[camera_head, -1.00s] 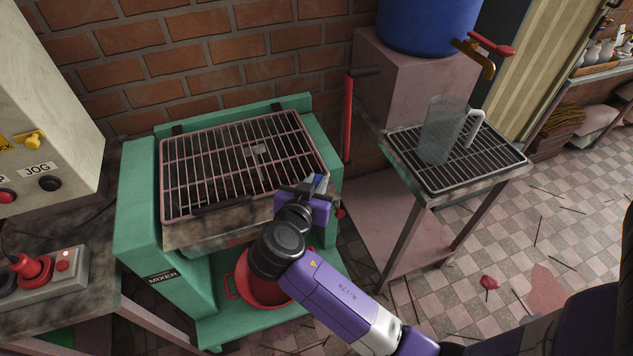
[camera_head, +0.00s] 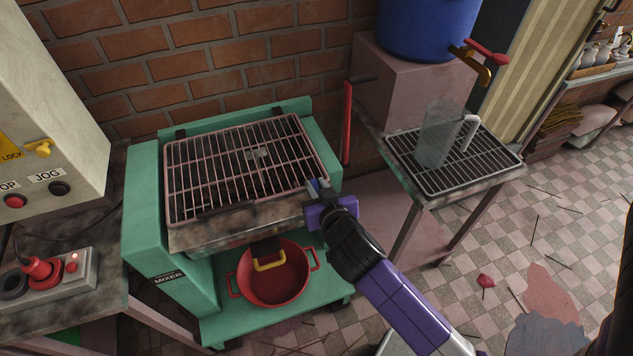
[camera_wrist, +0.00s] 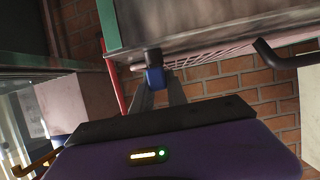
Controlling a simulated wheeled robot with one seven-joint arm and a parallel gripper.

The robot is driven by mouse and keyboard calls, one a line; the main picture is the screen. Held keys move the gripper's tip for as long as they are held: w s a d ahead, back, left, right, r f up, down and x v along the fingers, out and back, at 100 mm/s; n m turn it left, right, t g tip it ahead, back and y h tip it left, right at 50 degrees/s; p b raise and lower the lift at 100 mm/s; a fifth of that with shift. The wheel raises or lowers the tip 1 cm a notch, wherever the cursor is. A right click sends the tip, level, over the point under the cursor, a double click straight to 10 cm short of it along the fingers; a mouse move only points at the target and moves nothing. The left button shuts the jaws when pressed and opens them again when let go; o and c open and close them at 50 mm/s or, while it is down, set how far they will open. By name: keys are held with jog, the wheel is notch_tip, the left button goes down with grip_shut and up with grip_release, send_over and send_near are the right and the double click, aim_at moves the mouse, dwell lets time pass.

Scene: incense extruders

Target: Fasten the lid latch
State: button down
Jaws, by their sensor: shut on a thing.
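The green mixer (camera_head: 150,225) has a wire-grille lid (camera_head: 245,165) lying shut over its top, with a dark handle (camera_head: 226,210) at the front edge. My purple gripper (camera_head: 318,188) is at the front right corner of the lid. In the wrist view, my two grey fingers (camera_wrist: 157,90) are closed on a small blue-tipped dark part (camera_wrist: 154,75) at the mixer's rim. It appears to be the lid latch, mostly hidden by the fingers, so I cannot tell its exact position. The lid's dark handle (camera_wrist: 272,54) also shows in the wrist view.
A red pot (camera_head: 272,288) stands below a yellow handle (camera_head: 270,264) on the mixer's front. A red bar (camera_head: 347,125) rises behind right. A rack table (camera_head: 470,185) with a clear jug (camera_head: 436,140) stands right; a control box (camera_head: 45,268) sits left.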

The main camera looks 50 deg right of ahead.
jog(key=shift+r+n+t+y+p, duration=0.1)
jog(key=shift+n+t+y+p, duration=0.2)
jog(key=shift+n, duration=0.1)
jog(key=c, duration=1.3)
grip_release()
jog(key=shift+b+v, duration=0.7)
jog(key=shift+v, duration=3.15)
